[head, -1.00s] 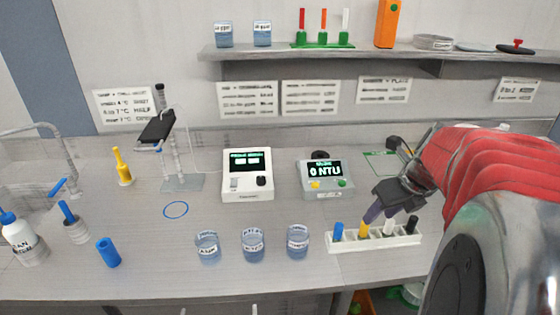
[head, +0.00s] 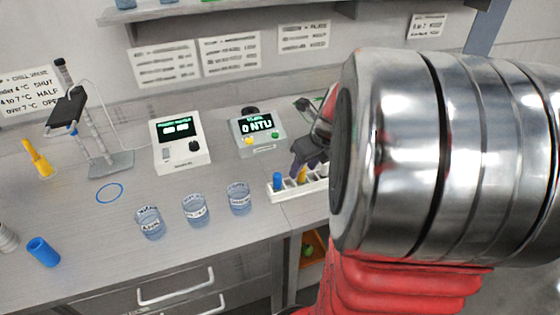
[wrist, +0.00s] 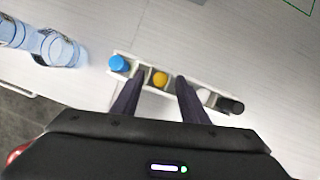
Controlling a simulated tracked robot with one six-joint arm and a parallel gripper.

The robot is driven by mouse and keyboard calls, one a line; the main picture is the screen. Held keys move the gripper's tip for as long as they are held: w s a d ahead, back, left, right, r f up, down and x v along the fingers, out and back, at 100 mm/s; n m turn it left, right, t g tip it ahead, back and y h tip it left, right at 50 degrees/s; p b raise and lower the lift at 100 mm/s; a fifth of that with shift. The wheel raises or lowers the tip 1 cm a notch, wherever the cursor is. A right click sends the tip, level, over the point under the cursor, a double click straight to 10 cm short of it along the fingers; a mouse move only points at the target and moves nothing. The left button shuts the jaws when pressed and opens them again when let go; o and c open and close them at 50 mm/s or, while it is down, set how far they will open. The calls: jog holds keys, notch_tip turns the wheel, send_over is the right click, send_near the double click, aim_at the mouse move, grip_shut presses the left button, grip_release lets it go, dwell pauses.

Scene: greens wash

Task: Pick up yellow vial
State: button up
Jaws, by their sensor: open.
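The yellow vial (wrist: 160,79) stands in a white rack (wrist: 140,68) between a blue-capped vial (wrist: 119,63) and a white-capped vial (wrist: 205,96). A black-capped vial (wrist: 232,105) is at the rack's right end. My gripper (wrist: 160,82) is open, its two dark fingers on either side of the yellow cap in the wrist view. I cannot tell whether the fingers touch it. In the head view the yellow vial (head: 302,174) shows only partly behind my gripper (head: 300,172), and my arm hides the rack's right end.
Three labelled beakers (head: 150,223), (head: 196,210), (head: 239,198) stand left of the rack. A turbidity meter (head: 257,132) reading 0 NTU and a white instrument (head: 180,143) stand behind. A blue ring (head: 109,193) lies on the bench; bare bench surrounds it.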

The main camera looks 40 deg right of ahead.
jog(key=shift+w+f, duration=0.15)
jog(key=shift+f, duration=0.2)
dwell(0.3)
grip_shut()
